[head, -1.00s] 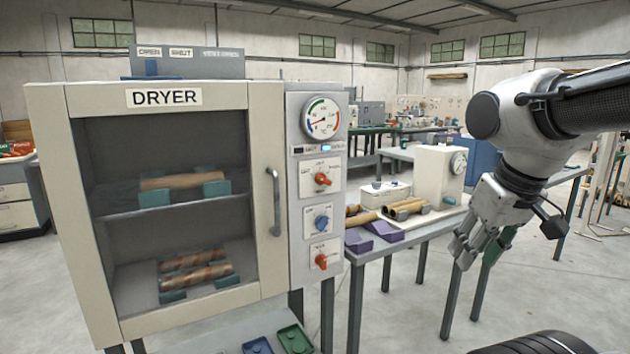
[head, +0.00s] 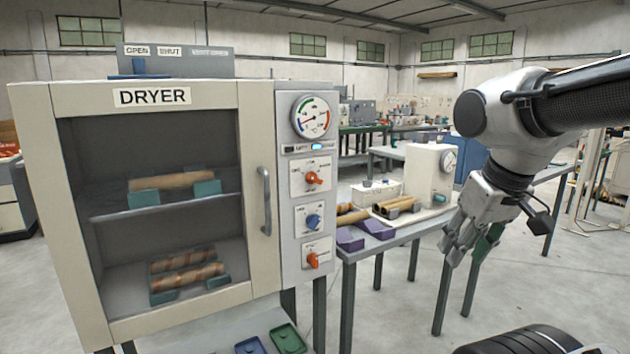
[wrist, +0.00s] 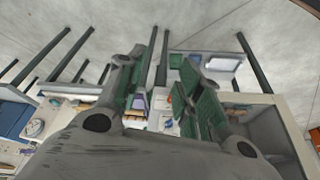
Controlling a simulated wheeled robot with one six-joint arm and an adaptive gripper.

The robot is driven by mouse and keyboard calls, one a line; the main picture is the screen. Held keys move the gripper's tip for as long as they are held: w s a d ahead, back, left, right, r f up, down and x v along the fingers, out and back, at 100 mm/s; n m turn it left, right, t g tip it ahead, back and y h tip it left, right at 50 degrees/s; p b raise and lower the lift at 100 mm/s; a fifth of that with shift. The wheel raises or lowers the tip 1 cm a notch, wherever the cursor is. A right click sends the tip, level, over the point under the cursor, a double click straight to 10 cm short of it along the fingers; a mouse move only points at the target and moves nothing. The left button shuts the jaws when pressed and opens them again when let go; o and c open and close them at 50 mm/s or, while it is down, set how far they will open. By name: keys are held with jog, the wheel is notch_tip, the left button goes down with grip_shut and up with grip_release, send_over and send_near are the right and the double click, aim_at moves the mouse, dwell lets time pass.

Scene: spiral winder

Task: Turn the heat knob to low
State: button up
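The dryer's control panel (head: 290,271) carries three knobs in a column. The top knob (head: 313,178) is orange-red, the middle knob (head: 313,221) is blue and the bottom knob (head: 312,260) is orange-red. The lettering around them is too small to read, so I cannot tell which is the heat knob. A round dial gauge (head: 310,117) sits above them. My gripper (head: 460,240) hangs fingers down, well right of the panel and touching nothing. In the wrist view its green-padded fingers (wrist: 170,75) are apart and empty.
The dryer door (head: 22,140) is closed, with a vertical handle (head: 265,202) beside the panel; tubes lie on shelves inside. A table with tubes (head: 398,206), purple blocks (head: 376,229) and a white gauge unit (head: 424,173) stands behind, right of the dryer.

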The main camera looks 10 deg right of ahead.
jog(key=shift+a, duration=0.1)
jog(key=n+t+y, duration=0.6)
jog(key=n+t, duration=0.7)
jog(key=n, duration=0.2)
send_near(317, 180)
jog(key=w, duration=0.2)
jog(key=shift+n, duration=0.3)
jog(key=x, duration=0.7)
jog(key=shift+w+a, duration=0.15)
jog(key=shift+a, duration=0.35)
grip_shut()
